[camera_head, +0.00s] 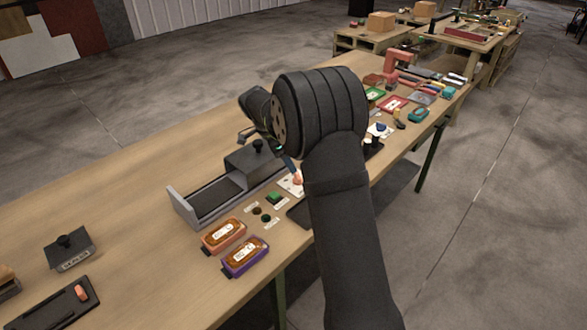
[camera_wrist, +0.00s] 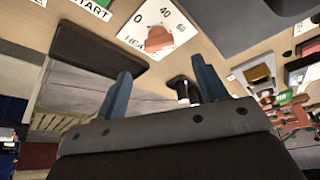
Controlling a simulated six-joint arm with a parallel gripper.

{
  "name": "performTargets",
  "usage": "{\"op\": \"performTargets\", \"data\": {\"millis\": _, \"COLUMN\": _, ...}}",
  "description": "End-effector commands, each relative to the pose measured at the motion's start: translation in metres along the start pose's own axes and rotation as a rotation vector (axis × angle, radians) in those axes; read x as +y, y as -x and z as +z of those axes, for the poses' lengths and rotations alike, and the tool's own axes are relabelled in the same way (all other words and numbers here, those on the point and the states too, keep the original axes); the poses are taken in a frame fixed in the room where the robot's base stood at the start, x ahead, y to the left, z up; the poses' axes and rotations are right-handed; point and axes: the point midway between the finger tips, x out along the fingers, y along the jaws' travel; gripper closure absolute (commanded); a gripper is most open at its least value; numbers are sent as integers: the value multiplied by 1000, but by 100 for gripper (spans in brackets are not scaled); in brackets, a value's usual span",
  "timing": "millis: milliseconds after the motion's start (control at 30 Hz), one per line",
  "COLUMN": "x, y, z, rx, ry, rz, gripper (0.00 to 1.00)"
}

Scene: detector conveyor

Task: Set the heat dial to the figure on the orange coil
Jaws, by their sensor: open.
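The heat dial (camera_head: 297,180) is a white plate with an orange-red knob, partly behind my arm in the head view. In the wrist view the heat dial (camera_wrist: 160,36) shows the figures 0 and 40, another figure at right, and part of the word HEAT. Where the knob points is unclear. My gripper (camera_head: 290,168) is at the dial in the head view; in the wrist view its blue fingers (camera_wrist: 163,86) are apart with nothing between them. The orange coil (camera_head: 223,236) sits at the bench's front edge; its label is too small to read.
A purple coil (camera_head: 244,257) lies beside the orange one. A green START button (camera_head: 274,198) and small round parts lie near the dial. A grey open channel with a housing (camera_head: 215,195) stands behind. A black-handled block (camera_head: 70,250) is at left. Bare bench lies between.

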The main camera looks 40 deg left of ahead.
Motion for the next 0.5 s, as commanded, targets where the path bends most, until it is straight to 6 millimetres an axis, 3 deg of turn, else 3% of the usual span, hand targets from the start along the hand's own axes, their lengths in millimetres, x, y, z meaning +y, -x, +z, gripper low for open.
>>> {"op": "performTargets", "data": {"millis": 200, "x": 0, "y": 54, "z": 1, "rx": -1, "ry": 1, "rz": -3, "gripper": 35}}
{"op": "performTargets", "data": {"millis": 500, "x": 0, "y": 96, "z": 0, "rx": -1, "ry": 1, "rz": 0, "gripper": 35}}
